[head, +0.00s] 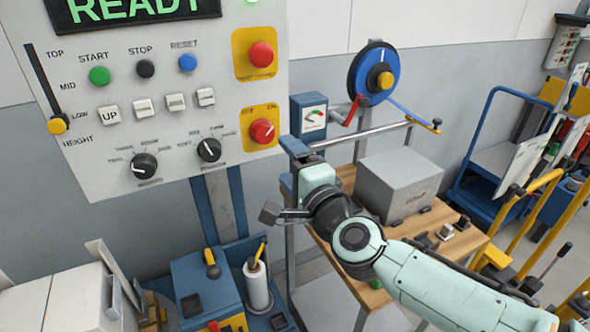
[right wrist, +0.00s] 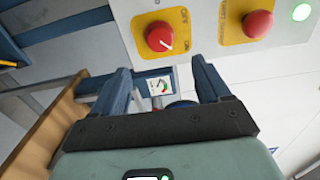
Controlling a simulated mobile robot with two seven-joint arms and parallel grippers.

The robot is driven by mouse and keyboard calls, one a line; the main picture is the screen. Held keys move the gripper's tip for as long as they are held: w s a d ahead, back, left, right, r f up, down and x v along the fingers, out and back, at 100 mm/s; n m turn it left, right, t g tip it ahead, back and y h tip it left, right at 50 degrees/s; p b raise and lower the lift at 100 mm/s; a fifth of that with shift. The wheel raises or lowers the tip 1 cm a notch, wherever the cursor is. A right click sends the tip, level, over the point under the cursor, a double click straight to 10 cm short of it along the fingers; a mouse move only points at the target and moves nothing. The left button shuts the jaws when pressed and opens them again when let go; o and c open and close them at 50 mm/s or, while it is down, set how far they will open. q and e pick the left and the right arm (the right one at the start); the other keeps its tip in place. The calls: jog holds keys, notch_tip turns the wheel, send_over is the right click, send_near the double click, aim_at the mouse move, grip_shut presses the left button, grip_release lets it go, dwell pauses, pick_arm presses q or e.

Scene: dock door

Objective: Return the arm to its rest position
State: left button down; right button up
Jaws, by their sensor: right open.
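My right arm comes in from the lower right in the head view. Its gripper (head: 283,213) is in front of the wooden workbench, below and right of the control panel (head: 200,120). In the right wrist view the two dark fingers of my right gripper (right wrist: 163,85) stand apart with nothing held between them. Beyond the fingers is a small gauge with a green and red dial (right wrist: 158,86). The red rotary switch (right wrist: 160,37) and the red mushroom button (right wrist: 257,24) are ahead of the fingers, apart from them. My left gripper is not in view.
A wooden bench (head: 460,245) carries a grey box (head: 398,183) right behind my arm. A blue reel (head: 373,73) with a rail stands above it. Blue bins and a white roll (head: 257,287) are below the panel. Blue and yellow carts (head: 490,160) stand at the right.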

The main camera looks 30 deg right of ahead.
jog(key=shift+s, duration=0.95)
jog(key=shift+a, duration=0.1)
